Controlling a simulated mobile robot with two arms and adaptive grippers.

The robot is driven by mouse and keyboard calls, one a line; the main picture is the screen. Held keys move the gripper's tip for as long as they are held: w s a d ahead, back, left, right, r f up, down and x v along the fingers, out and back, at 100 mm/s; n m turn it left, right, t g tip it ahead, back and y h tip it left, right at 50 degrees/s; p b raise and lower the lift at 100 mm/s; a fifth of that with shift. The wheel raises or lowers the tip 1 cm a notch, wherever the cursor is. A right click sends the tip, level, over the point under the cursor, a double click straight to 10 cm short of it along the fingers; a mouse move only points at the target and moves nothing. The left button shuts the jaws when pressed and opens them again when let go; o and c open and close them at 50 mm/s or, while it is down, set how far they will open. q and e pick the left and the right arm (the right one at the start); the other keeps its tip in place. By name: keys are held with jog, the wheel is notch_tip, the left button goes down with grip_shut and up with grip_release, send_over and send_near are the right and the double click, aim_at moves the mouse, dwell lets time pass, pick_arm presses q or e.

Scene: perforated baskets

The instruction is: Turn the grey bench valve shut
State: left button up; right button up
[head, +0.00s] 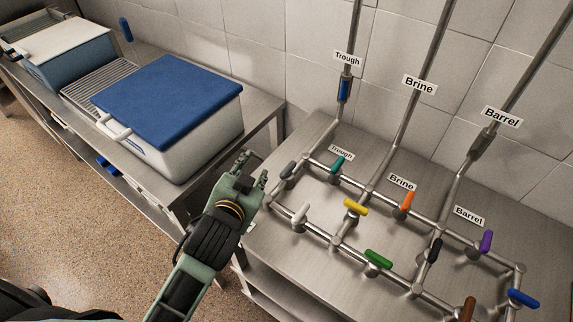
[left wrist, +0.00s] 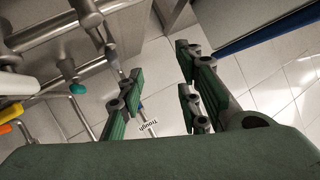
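The grey bench valve (head: 288,170) has a short dark grey lever at the left end of the bench pipework. Its lever runs roughly along the short side pipe, sloping up to the right. My left gripper (head: 256,172) is just left of it, with fingers spread and nothing visible between them. In the left wrist view, the open fingers (left wrist: 158,92) show a clear gap, and a grey lever (left wrist: 112,56) appears beyond the left finger. I cannot tell whether any finger touches the lever. My right gripper is not in view.
Teal (head: 338,164), white (head: 301,214), yellow (head: 356,208), orange (head: 407,203), green (head: 378,259) and other coloured levers stand on nearby pipes. A blue-lidded white cooler (head: 170,100) stands on the left counter. Pipes labelled Trough, Brine and Barrel climb the tiled wall.

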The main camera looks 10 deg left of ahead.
pick_arm(q)
jog(key=w+d+r+m+t+h, duration=0.45)
jog(key=d+r, duration=0.25)
jog(key=r, duration=0.3)
jog(key=w+d+r+m+t+h, duration=0.3)
jog(key=d+r+m+h, duration=0.25)
jog(key=r, duration=0.45)
jog(key=s+d+r+m+g+h, duration=0.1)
jog(key=s+d+m+g+h, duration=0.3)
jog(key=d+m+g, duration=0.5)
jog(key=s+d+m+g+h, duration=0.3)
jog(key=d+m+g+h, duration=0.4)
jog(key=m, duration=0.5)
jog(key=m+g+y, duration=0.5)
jog(key=m+y, duration=0.1)
jog(key=y, duration=1.4)
send_over(286, 170)
notch_tip(286, 170, down, 18)
jog(key=shift+a+r, duration=0.1)
jog(key=shift+a, duration=0.05)
notch_tip(286, 170, down, 7)
jog(key=p, duration=0.2)
jog(key=shift+r+p, duration=0.1)
jog(key=shift+p, duration=0.25)
jog(key=shift+f, duration=0.4)
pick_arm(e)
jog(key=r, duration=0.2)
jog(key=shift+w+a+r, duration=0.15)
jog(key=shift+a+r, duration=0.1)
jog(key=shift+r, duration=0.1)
